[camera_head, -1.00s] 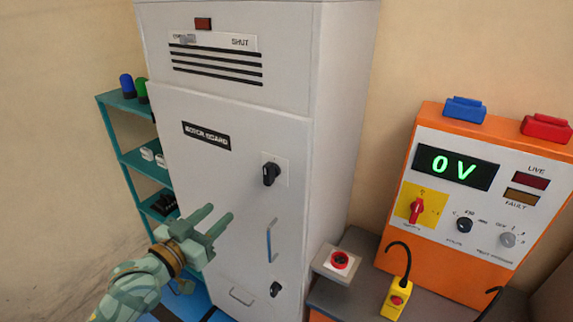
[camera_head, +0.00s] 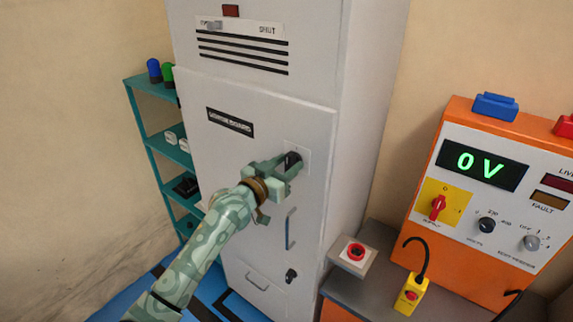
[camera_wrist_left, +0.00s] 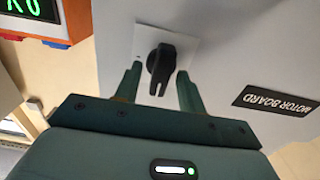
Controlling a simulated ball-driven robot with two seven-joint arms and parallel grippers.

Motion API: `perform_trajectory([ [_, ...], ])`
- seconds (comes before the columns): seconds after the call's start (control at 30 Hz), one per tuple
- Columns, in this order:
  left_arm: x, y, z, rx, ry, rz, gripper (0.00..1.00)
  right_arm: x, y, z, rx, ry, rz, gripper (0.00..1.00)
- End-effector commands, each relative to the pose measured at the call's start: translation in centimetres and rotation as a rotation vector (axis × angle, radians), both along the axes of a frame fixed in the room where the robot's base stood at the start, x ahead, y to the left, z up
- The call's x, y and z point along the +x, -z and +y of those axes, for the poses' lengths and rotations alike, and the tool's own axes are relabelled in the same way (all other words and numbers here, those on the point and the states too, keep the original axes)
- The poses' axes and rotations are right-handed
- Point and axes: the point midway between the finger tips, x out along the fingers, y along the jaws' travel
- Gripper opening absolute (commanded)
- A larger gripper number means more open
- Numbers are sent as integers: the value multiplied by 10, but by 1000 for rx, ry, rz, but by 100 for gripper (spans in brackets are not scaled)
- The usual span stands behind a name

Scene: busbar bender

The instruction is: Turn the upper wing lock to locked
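The upper wing lock (camera_head: 293,160) is a black knob on a pale square plate on the grey cabinet door. In the left wrist view the knob (camera_wrist_left: 160,64) stands between the two fingers of my left gripper (camera_wrist_left: 157,80). The fingers are apart, with gaps showing on both sides of the knob. In the head view my left gripper (camera_head: 281,168) is right at the lock and partly hides it. A lower black wing lock (camera_head: 291,275) sits near the door's bottom. My right gripper is not in view.
A blue door handle (camera_head: 290,228) is below the upper lock. A teal shelf (camera_head: 151,140) stands left of the cabinet. An orange tester reading 0 V (camera_head: 484,165), a red button box (camera_head: 354,253) and a yellow pendant (camera_head: 411,293) are at the right.

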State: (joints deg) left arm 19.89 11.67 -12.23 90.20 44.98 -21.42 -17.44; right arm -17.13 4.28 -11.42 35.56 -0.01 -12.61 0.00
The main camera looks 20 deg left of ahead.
Motion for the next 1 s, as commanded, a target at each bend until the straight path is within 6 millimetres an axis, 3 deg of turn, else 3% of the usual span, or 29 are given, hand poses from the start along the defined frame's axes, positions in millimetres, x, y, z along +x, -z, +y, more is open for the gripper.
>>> perform_trajectory([
  [0.27,2,0,-1,0,0,-1,40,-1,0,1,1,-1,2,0],
  [0.43,2,0,-1,0,0,-1,0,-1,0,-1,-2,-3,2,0],
  [0.77,2,0,-1,22,0,-9,0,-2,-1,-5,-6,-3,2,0],
  [1.0,1,0,-1,134,1,-48,0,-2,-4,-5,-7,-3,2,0],
])
